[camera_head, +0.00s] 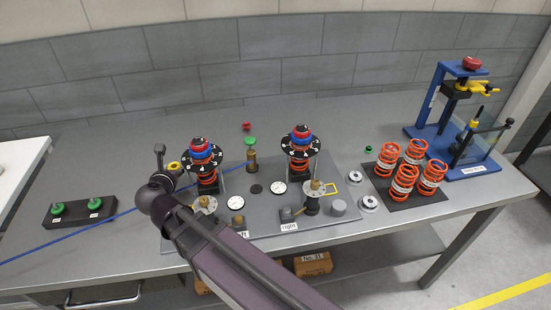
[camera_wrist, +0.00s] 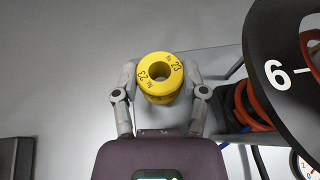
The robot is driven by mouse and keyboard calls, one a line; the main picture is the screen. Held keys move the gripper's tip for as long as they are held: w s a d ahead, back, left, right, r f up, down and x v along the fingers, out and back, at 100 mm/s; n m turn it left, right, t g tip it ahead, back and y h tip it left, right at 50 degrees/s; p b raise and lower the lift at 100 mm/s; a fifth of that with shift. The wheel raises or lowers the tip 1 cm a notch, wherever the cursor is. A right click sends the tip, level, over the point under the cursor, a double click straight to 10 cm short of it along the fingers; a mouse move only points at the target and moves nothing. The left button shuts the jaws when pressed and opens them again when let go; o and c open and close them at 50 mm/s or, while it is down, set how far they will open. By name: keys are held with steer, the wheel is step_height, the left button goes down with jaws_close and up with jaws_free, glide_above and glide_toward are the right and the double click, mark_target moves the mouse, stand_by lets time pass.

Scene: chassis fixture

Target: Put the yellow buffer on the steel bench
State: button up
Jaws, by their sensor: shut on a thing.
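The yellow buffer (camera_wrist: 160,93) is a short cylinder with a round hole through its middle and black numbers on its top face. In the wrist view it sits upright between the two fingers of my gripper (camera_wrist: 160,78), which are shut on its sides. In the head view the yellow buffer (camera_head: 174,166) shows as a small yellow ring beside my wrist, left of the left spring column. My arm hides most of my gripper there. The steel bench (camera_head: 110,165) is the grey top under everything. I cannot tell whether the buffer touches it.
The left spring column (camera_head: 207,178) with its numbered black dial stands close right of my gripper, on the fixture plate (camera_head: 265,220). A black block (camera_head: 80,211) with green parts lies at left. Orange springs (camera_head: 404,182) and a blue press (camera_head: 460,120) stand at right. The back left bench is clear.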

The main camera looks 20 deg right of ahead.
steer(key=shift+a, duration=0.1)
stand_by(0.3)
steer(key=b, duration=0.1)
glide_above(132, 186)
steer(key=d, duration=0.1)
steer(key=shift+s+d+f, duration=0.15)
steer(key=shift+s+f, duration=0.05)
steer(key=shift+f, duration=0.5)
steer(key=shift+w+a+b, duration=0.25)
steer(key=shift+a+b, duration=0.05)
steer(key=shift+a, duration=0.25)
step_height(132, 186, down, 4)
steer(key=b, duration=0.3)
steer(key=shift+r, duration=0.15)
steer(key=shift+b, duration=0.4)
steer(key=o, duration=1.1)
